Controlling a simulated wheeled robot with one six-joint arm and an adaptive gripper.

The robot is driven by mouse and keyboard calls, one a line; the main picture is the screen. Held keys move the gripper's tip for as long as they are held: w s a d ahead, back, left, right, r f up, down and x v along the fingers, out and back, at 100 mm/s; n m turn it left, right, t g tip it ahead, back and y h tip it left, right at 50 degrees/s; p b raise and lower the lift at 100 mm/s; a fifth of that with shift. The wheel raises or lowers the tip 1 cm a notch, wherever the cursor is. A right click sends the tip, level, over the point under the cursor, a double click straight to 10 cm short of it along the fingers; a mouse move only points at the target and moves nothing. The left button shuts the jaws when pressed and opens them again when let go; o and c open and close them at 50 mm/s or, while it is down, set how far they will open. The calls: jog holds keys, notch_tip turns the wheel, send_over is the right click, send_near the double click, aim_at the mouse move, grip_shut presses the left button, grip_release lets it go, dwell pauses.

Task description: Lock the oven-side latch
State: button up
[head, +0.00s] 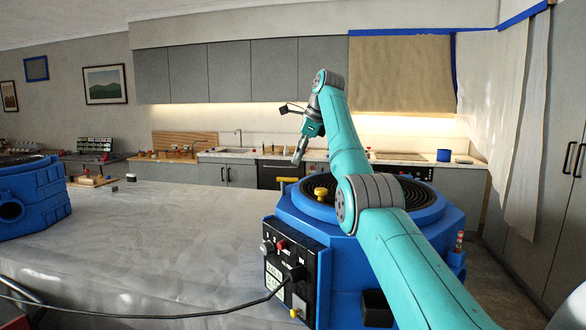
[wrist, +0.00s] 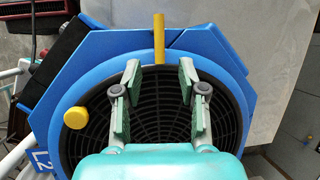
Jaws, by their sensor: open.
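The blue drying machine (head: 390,265) has a round black grille on top. A yellow bar-shaped latch (head: 287,180) sticks out at its far-left rim; a yellow bar also shows at the ring's edge in the wrist view (wrist: 159,38). A second yellow piece, a rounded knob (head: 321,192), sits on the ring and shows at left in the wrist view (wrist: 77,118). I cannot tell for sure which one is the oven-side latch. My gripper (head: 298,158) is open and empty above the machine. In the wrist view its fingertips (wrist: 160,66) flank the bar's near end, apart from it.
A black control panel (head: 285,272) with a plugged cable faces the front left. A pale covered table (head: 150,240) lies left, with another blue machine (head: 32,198) on it. Kitchen counters and a dark appliance front (head: 275,173) stand behind.

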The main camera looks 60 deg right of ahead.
jog(key=shift+v, duration=2.2)
